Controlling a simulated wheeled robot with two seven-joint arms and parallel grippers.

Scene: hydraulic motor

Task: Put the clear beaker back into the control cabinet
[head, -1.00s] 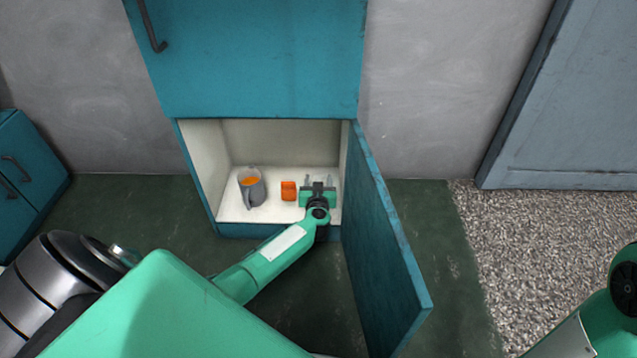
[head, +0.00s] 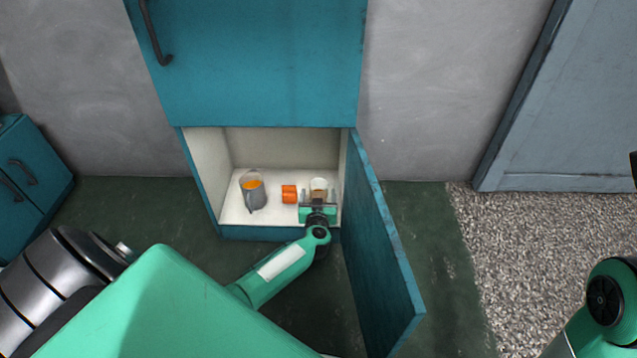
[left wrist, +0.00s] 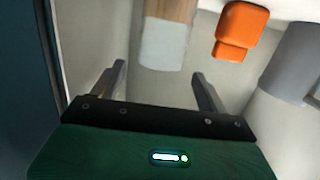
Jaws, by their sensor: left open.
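My right gripper is out of view.
The open door stands close to the right of my left arm. A closed teal panel (head: 255,65) is above.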

